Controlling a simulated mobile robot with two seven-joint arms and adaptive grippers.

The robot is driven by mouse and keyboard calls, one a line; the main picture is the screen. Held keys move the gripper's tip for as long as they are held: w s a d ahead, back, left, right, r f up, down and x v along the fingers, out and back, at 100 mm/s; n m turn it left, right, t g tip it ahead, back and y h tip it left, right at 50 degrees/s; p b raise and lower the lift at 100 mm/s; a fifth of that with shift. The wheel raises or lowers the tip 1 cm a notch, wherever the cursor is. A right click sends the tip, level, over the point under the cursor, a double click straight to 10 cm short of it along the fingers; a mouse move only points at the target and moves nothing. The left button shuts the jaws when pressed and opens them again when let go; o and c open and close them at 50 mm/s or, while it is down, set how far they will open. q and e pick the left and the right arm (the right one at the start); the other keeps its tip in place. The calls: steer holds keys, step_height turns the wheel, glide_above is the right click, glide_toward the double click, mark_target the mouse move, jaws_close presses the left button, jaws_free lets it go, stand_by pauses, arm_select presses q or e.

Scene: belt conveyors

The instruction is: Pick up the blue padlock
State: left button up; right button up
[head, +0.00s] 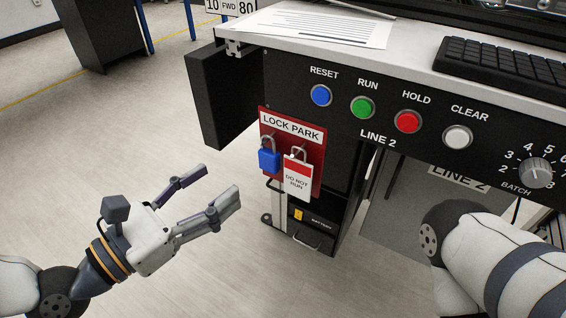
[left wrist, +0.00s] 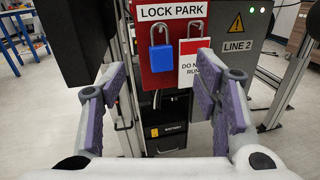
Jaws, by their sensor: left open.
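The blue padlock (head: 269,159) hangs by its shackle on the red LOCK PARK board (head: 289,128) in the head view. It also shows in the left wrist view (left wrist: 161,58), ahead of my fingers and a little left of the middle. A white and red DO NOT RUN tag (head: 298,178) hangs just right of it, beneath another shackle. My left gripper (head: 222,190) is open and empty, left of and below the padlock, apart from it. In the left wrist view its two purple-padded fingers (left wrist: 165,98) stand wide apart. My right gripper is out of view; only my right arm shows.
The control panel with RESET (head: 321,96), RUN, HOLD and CLEAR buttons is above and right of the board. A black box (head: 221,98) juts out left of the board. A battery unit (head: 311,229) stands below.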

mark_target(269, 153)
arm_select(q)
steer(key=x, duration=1)
steer(key=shift+w+d+r, duration=0.15)
steer(key=shift+d+r, duration=0.1)
steer(key=shift+r, duration=0.1)
jaws_close()
